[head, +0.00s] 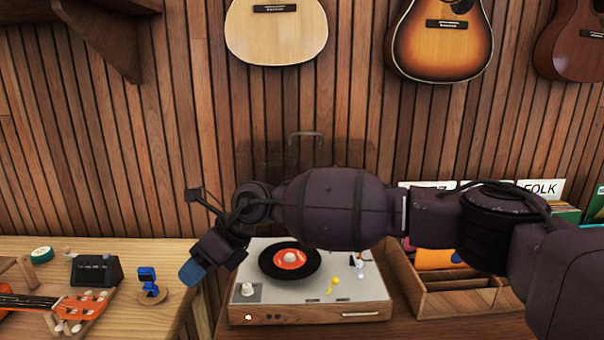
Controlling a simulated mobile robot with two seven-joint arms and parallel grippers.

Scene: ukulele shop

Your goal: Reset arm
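My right gripper (193,270) hangs at the record player's left side, above the gap by the left table, pointing down and left. Its blue-tipped end shows, but the angle hides whether its fingers are apart. No held thing is visible. My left gripper is out of view. A black record (268,264) with a red-orange label lies on the player. A small yellow piece (332,285) and a white piece (361,268) are on the player's right part. My arm hides part of the player's back.
A left wooden table (120,252) holds a blue clip-on device (149,284), a dark box (97,270), green tape (41,254) and an orange-red ukulele (75,307). A wooden record crate (455,303) stands right. A see-through raised lid (305,155) and hanging guitars (276,40) are behind.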

